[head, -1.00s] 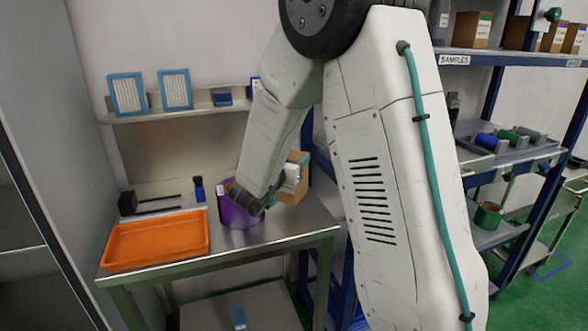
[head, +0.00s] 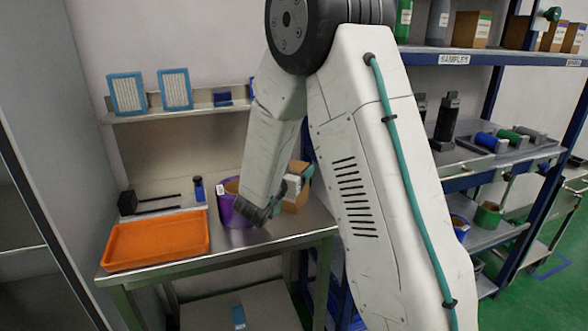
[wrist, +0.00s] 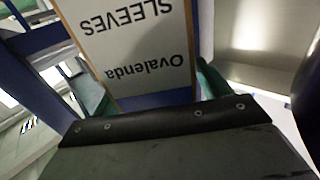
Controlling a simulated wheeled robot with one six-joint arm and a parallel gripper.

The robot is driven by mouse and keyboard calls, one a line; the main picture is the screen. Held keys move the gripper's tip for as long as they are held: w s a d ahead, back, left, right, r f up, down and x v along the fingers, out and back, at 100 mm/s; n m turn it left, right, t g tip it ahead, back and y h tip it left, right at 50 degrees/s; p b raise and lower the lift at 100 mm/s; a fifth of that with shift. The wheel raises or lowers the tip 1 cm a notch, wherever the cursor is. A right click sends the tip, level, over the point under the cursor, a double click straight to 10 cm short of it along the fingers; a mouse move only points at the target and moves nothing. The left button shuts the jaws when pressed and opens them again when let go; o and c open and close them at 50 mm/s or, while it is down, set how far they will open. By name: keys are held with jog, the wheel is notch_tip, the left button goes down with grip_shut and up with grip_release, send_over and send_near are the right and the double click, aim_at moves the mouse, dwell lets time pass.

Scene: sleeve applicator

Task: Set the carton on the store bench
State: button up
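The carton (head: 298,203) is a brown box with a white label, standing on the steel bench (head: 270,238) right of a purple roll. In the wrist view the carton (wrist: 140,45) fills the upper middle, its label reading "Ovalenda SLEEVES" upside down. My gripper (head: 290,188) is at the carton in the head view, partly hidden by my arm. In the wrist view its green fingers stand on either side of the carton, with narrow gaps that suggest it is not clamped. No label shows which surface is the store bench.
The purple roll (head: 228,210) stands close left of the carton. An orange tray (head: 155,240), a blue bottle (head: 198,190) and a black tool (head: 128,203) occupy the bench's left side. A blue-framed shelf rack (head: 455,60) with boxes, bottles and rolls stands at right.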

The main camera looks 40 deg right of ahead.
jog(key=shift+r, duration=0.15)
jog(key=v, duration=1.1)
jog(key=w+a+r+n+t+y, duration=0.2)
jog(key=a+r+n+t+y, duration=0.3)
jog(key=a+y, duration=0.75)
jog(key=s+a+r+n+g+y, duration=0.2)
jog(key=s+n+g+y, duration=0.2)
jog(key=s+y, duration=0.15)
jog(key=s+d+n+g+h, duration=0.1)
jog(key=s+g, duration=0.3)
jog(key=s, duration=0.9)
jog(key=s+d+n+g+h, duration=0.1)
jog(key=s+d+g, duration=0.3)
jog(key=s, duration=0.9)
jog(key=shift+n+g, duration=0.3)
jog(key=shift+n, duration=0.3)
